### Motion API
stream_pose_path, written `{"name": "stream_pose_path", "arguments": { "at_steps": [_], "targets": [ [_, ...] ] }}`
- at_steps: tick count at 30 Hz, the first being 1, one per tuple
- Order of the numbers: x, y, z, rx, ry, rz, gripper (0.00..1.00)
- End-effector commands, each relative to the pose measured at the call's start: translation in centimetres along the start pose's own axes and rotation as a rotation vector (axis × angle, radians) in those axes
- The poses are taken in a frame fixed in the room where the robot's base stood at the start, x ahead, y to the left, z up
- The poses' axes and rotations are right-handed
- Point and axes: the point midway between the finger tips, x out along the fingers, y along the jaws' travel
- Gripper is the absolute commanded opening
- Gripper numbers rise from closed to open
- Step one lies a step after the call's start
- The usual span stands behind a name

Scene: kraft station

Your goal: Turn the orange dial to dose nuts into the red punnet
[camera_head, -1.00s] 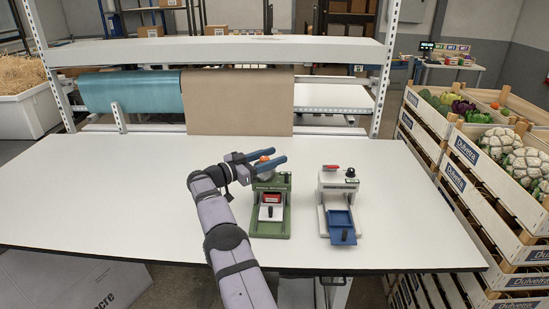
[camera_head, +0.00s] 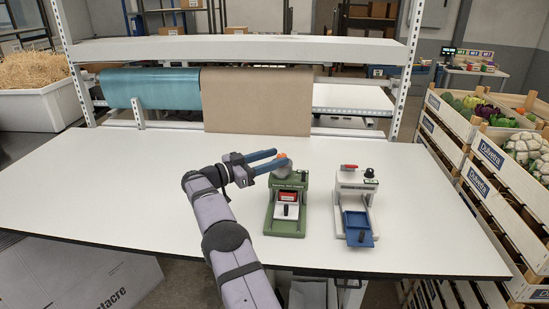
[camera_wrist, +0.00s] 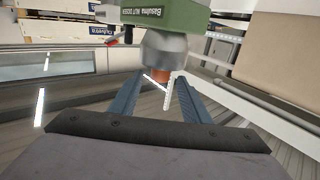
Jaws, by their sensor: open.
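The green nut doser (camera_head: 287,212) stands on the white table, in the middle of the head view. The orange dial (camera_head: 282,156) is on its upper part, by a grey hopper (camera_head: 284,168). My gripper (camera_head: 283,155) comes from the left; its two blue fingers are open, with their tips around or just short of the dial. In the wrist view, the dial (camera_wrist: 160,75) shows between the fingertips under the grey hopper (camera_wrist: 167,47); I cannot tell whether they touch it. A red container (camera_head: 287,196), apparently the punnet, sits in the doser's front opening.
A white doser (camera_head: 356,193) with a black knob and a blue tray (camera_head: 357,227) stands close on the right. A shelf rack (camera_head: 240,48) with paper rolls is behind. Vegetable crates (camera_head: 490,155) line the right side. The table's left part is clear.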

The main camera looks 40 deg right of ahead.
Motion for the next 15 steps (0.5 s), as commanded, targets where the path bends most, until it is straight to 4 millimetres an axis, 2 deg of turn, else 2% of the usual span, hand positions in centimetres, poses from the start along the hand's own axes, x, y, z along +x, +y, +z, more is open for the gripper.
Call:
{"name": "stream_pose_path", "arguments": {
  "at_steps": [5,11,15],
  "targets": [
    [2.0,0.2,-2.7,0.045,0.089,-0.018,0.43],
    [6.0,0.4,-9.2,0.148,0.313,-0.131,0.43],
    [8.0,0.1,-13.4,0.206,0.460,-0.288,0.43]
  ]
}}
